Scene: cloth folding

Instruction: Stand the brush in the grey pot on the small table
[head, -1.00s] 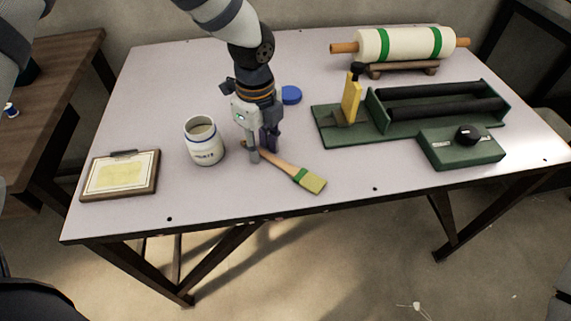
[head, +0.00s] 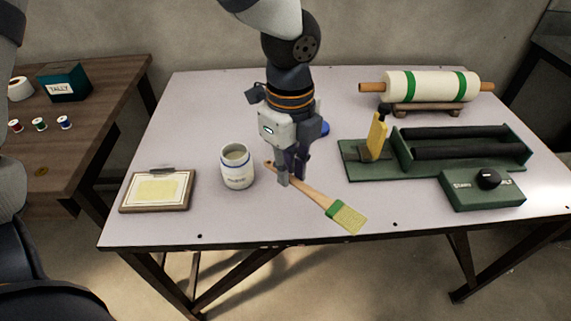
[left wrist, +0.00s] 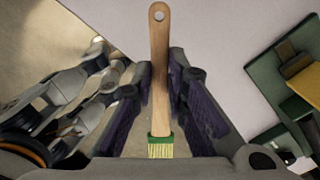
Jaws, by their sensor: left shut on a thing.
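My left gripper (head: 291,177) is shut on the wooden handle of the brush (head: 313,193). The brush has a green band and pale yellow bristles that point to the lower right, and it appears raised a little above the pale tabletop. In the left wrist view the brush (left wrist: 160,75) runs between the two fingers, handle end with its hole at the top, bristles at the bottom. A whitish pot (head: 237,170) with blue bands and lettering stands upright just left of the gripper. I see no clearly grey pot. My right gripper is out of view.
A brown side table (head: 100,105) at left carries a tally box (head: 64,82) and spools.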

